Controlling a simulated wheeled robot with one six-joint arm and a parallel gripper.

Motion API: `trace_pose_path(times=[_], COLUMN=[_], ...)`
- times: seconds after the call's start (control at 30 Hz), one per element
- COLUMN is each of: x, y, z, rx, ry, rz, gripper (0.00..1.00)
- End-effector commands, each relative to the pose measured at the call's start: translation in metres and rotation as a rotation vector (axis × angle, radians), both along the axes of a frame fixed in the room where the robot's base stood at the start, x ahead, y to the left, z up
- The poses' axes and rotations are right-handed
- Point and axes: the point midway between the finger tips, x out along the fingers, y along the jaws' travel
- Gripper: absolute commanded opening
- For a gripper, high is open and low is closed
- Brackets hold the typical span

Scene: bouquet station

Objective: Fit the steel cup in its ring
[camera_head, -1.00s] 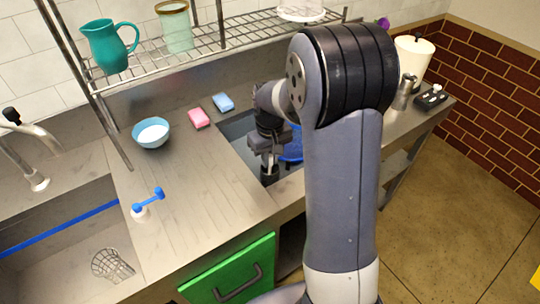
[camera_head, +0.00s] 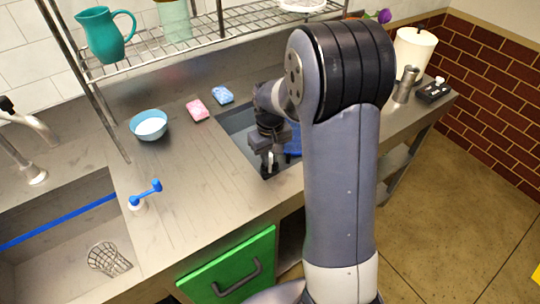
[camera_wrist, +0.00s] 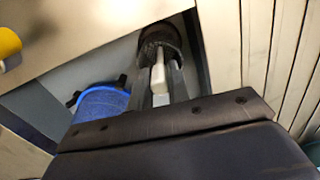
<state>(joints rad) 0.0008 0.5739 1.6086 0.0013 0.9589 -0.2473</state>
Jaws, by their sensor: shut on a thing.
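My gripper (camera_head: 268,163) points down into the dark recess (camera_head: 236,122) in the counter, left of my forearm. In the wrist view its narrow fingers (camera_wrist: 162,80) are shut at the rim of a dark grey, round, open cup, which I take as the steel cup (camera_wrist: 147,36). A pale finger pad covers part of the cup's mouth. The cup's lower part and any contact below it are hidden. I cannot make out its ring clearly. A blue round thing with black clips (camera_wrist: 100,107) is beside the fingers in the wrist view, and partly shows behind my arm (camera_head: 293,143).
A pink sponge (camera_head: 198,110), a blue sponge (camera_head: 222,95) and a blue bowl (camera_head: 150,125) are on the counter behind. A wire basket (camera_head: 108,258) lies in the left sink. A steel cylinder (camera_head: 405,84) stands right of my arm.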

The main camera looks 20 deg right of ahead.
Motion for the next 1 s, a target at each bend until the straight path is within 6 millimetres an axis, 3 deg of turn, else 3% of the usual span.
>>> trace_pose_path(times=[1.0], x=[0.000], y=[0.000], z=[-0.015], rx=[0.000], ry=[0.000], rz=[0.000], gripper=[0.00])
